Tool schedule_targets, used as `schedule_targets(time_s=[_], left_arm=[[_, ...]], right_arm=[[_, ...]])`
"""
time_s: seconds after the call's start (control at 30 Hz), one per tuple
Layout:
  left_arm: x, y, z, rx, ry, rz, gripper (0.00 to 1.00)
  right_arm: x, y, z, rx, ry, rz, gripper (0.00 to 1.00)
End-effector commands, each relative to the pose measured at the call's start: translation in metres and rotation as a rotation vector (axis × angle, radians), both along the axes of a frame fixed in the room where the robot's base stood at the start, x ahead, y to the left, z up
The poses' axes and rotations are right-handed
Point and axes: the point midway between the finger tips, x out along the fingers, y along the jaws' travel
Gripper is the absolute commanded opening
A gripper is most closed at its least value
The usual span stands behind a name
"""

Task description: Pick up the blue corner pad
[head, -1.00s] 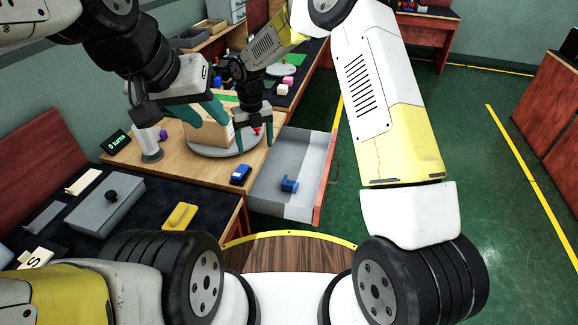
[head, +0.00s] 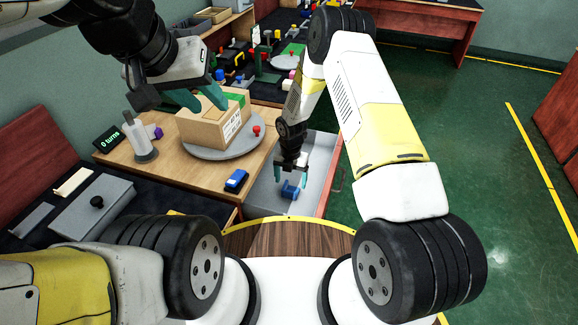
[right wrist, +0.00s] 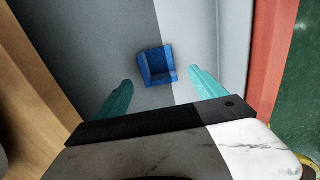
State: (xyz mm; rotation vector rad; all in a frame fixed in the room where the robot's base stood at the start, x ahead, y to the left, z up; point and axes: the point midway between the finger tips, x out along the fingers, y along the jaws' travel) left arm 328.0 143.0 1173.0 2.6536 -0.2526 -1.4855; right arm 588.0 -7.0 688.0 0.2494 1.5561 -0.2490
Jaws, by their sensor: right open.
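The blue corner pad (head: 290,190) lies on the floor of the open grey drawer (head: 262,200). In the right wrist view the pad (right wrist: 157,66) lies ahead of and between the fingertips, apart from both. My right gripper (head: 291,175) is open and empty, pointing down above the pad inside the drawer; its teal fingers also show in the right wrist view (right wrist: 161,92). My left gripper (head: 203,98) hangs over the cardboard box (head: 215,122).
The box stands on a grey turntable (head: 225,150) with a red knob (head: 256,130). A blue and black object (head: 236,180) lies on the table near the drawer. The drawer's red front (right wrist: 275,60) is close to my right gripper's right side.

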Motion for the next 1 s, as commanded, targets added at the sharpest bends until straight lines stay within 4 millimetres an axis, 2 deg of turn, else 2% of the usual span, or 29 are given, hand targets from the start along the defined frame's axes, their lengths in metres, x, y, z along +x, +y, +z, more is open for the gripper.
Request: schedule_targets(time_s=[0.3, 0.43, 0.63, 0.67, 0.97, 1.0], left_arm=[[0.0, 0.0, 0.0, 0.0, 0.0, 0.0, 0.36], [0.0, 0.0, 0.0, 0.0, 0.0, 0.0, 0.36], [0.0, 0.0, 0.0, 0.0, 0.0, 0.0, 0.36], [0.0, 0.0, 0.0, 0.0, 0.0, 0.0, 0.36], [0.0, 0.0, 0.0, 0.0, 0.0, 0.0, 0.36], [0.0, 0.0, 0.0, 0.0, 0.0, 0.0, 0.36]], right_arm=[[0.002, 0.001, -0.045, -0.002, 0.002, 0.002, 0.8], [0.002, 0.001, -0.053, -0.001, 0.0, 0.004, 0.8], [0.002, 0.001, -0.053, 0.0, 0.0, 0.003, 0.8], [0.002, 0.001, -0.053, 0.0, 0.0, 0.004, 0.76], [0.002, 0.001, -0.053, 0.0, 0.0, 0.004, 0.17], [0.002, 0.001, -0.053, 0.0, 0.0, 0.003, 0.16]])
